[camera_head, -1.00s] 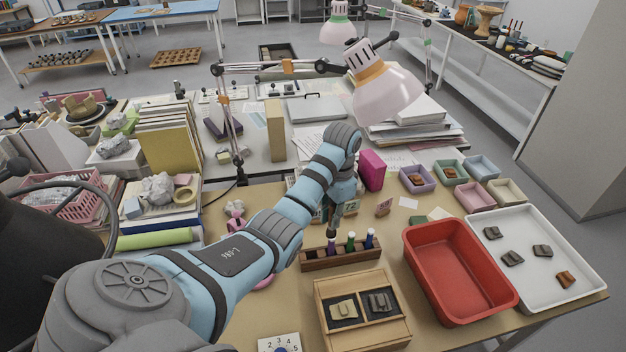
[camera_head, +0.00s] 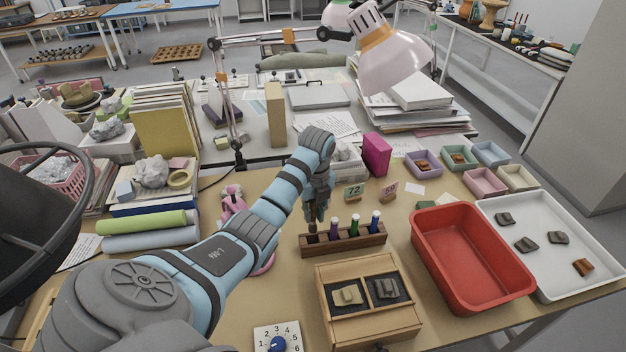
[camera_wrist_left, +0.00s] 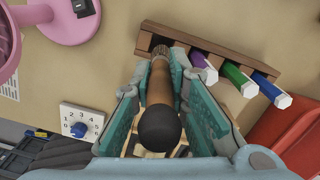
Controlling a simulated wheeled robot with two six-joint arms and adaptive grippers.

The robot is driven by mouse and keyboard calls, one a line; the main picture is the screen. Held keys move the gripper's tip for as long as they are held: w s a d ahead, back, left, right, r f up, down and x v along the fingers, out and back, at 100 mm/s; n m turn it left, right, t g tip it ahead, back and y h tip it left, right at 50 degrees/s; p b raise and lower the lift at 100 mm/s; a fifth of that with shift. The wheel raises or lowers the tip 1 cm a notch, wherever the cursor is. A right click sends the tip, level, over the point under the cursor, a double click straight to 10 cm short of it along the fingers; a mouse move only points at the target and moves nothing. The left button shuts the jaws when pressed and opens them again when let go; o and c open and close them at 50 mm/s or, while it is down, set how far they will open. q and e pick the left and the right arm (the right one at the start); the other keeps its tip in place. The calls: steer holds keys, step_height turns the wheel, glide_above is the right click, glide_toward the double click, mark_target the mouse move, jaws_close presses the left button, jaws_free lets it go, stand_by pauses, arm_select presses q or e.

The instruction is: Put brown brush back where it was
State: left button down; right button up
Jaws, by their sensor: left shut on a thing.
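My left gripper (camera_head: 313,212) is shut on the brown brush (camera_head: 312,230) above the left end of the wooden rack (camera_head: 345,245). In the left wrist view the brush (camera_wrist_left: 161,90) lies between the two fingers, its dark round end toward the camera. Its far end lines up with the dark opening at the rack's left end (camera_wrist_left: 150,42). I cannot tell how far it is inside. Purple (camera_head: 334,228), green (camera_head: 354,226) and blue (camera_head: 375,222) capped items stand upright in the rack to the right of the brush. My right gripper is not in view.
A wooden box with two sherds (camera_head: 368,330) stands in front of the rack. A red tub (camera_head: 470,255) and a white tray (camera_head: 550,270) are to the right. Number cards (camera_head: 354,192) stand behind the rack. A pink stand (camera_head: 232,200) is to the left.

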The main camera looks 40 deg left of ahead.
mark_target(315, 202)
arm_select(q)
step_height(315, 202, down, 8)
steer(key=shift+f+b, duration=0.1)
steer(key=shift+b, duration=0.7)
steer(key=shift+f, duration=0.15)
steer(key=c, duration=1.6)
jaws_free()
steer(key=shift+o, duration=0.2)
steer(key=r+p, duration=0.1)
steer(key=r, duration=0.3)
steer(key=r+p, duration=0.1)
steer(key=r, duration=0.3)
steer(key=r+p, duration=0.1)
steer(key=r, duration=0.3)
steer(key=shift+d+r, duration=0.2)
steer(key=shift+d, duration=0.15)
steer(key=shift+f, duration=0.1)
